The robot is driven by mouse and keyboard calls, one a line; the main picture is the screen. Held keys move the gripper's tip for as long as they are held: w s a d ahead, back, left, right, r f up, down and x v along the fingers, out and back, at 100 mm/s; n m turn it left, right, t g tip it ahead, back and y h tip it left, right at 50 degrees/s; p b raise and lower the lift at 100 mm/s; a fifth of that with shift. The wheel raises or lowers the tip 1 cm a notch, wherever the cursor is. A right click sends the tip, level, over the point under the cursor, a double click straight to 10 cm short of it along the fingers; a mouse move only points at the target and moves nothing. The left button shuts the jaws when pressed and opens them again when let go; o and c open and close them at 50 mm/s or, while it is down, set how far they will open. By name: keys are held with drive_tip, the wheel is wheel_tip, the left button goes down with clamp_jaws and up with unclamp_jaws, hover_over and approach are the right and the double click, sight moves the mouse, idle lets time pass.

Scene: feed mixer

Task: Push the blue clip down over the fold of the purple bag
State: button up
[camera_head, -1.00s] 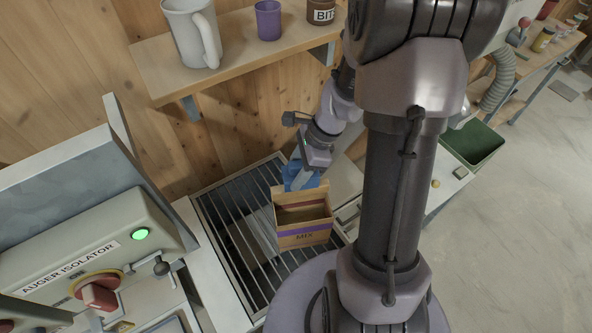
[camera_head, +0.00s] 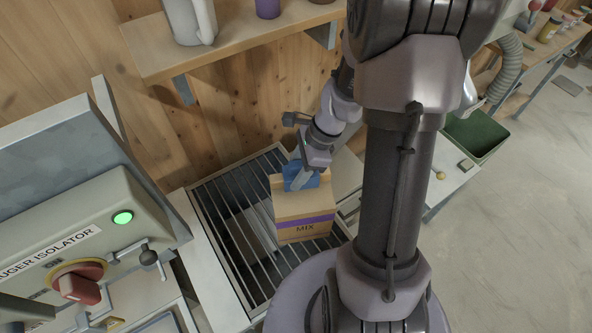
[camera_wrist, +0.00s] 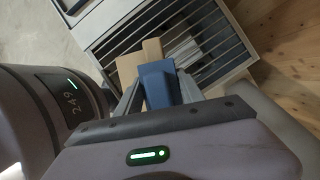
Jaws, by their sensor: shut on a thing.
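The tan paper bag with a purple band and the word MIX (camera_head: 306,222) stands upright on a slatted grate. Its top looks folded over, with no opening visible. My gripper (camera_head: 302,182) is shut on the blue clip (camera_head: 296,170), at the bag's top back edge. In the wrist view the blue clip (camera_wrist: 158,84) sits between my fingers, with the tan bag (camera_wrist: 133,66) just behind it. I cannot tell whether the clip is around the fold or only against it.
The grate (camera_head: 232,222) has open slots around the bag. An isolator box with a red knob (camera_head: 78,280) stands at the left. A wooden shelf (camera_head: 240,42) with a grey jug (camera_head: 188,20) hangs above. A green bin (camera_head: 474,137) is at the right.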

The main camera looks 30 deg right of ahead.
sight(291, 164)
drive_tip(key=o, duration=1.4)
drive_tip(key=shift+r, duration=0.1)
drive_tip(key=shift+r+p, duration=3.05)
drive_tip(key=shift+r, duration=0.45)
drive_tip(key=shift+f, duration=0.1)
